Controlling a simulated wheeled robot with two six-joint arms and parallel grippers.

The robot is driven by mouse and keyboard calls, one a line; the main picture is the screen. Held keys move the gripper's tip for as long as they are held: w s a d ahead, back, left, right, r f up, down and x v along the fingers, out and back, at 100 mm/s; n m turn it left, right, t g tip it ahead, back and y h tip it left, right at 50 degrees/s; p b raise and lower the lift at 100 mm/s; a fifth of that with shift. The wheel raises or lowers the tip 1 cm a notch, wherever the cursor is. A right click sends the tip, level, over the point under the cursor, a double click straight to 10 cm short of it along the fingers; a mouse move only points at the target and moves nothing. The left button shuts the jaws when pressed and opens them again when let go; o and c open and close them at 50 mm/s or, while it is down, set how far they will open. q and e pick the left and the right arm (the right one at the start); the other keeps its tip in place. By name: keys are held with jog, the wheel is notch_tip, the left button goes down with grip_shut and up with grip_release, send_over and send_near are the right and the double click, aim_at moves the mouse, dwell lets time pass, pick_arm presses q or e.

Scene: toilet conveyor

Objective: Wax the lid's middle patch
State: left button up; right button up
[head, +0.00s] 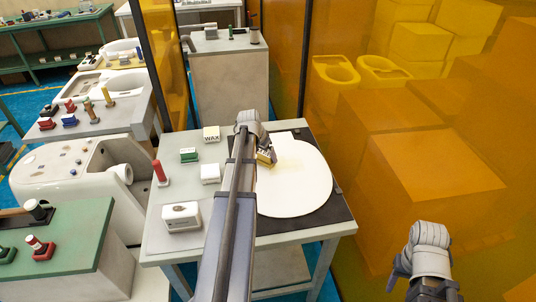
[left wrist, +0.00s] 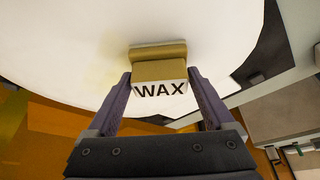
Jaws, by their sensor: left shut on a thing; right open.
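The white rounded lid (head: 300,190) lies flat on a dark mat on the grey table. My left gripper (head: 265,158) is over the upper left part of the lid, shut on a tan and white wax block (left wrist: 160,88) marked WAX. In the left wrist view the fingers of the left gripper (left wrist: 160,78) grip the block's two sides. The block's tan end faces the lid (left wrist: 70,45); I cannot tell whether it touches. A faint yellowish tint shows on the lid beside it. My right gripper (head: 424,266) is off to the right, away from the table; its fingertips are unclear.
On the table's left stand a WAX box (head: 211,134), a green-and-white block (head: 189,155), a white block (head: 210,173), a red-handled tool (head: 159,173) and a white box (head: 181,216). Orange panels (head: 330,60) stand behind and to the right.

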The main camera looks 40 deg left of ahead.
pick_arm(q)
jog(key=shift+s+d, duration=0.65)
jog(key=shift+d, duration=0.15)
jog(key=shift+w, duration=0.1)
jog(key=shift+w+d, duration=1.15)
jog(key=shift+w, duration=0.2)
jog(key=shift+w+d, duration=0.1)
jog(key=shift+w+d, duration=1.1)
jog(key=shift+w, duration=0.15)
jog(key=shift+w+d, duration=1.2)
jog(key=shift+w, duration=0.25)
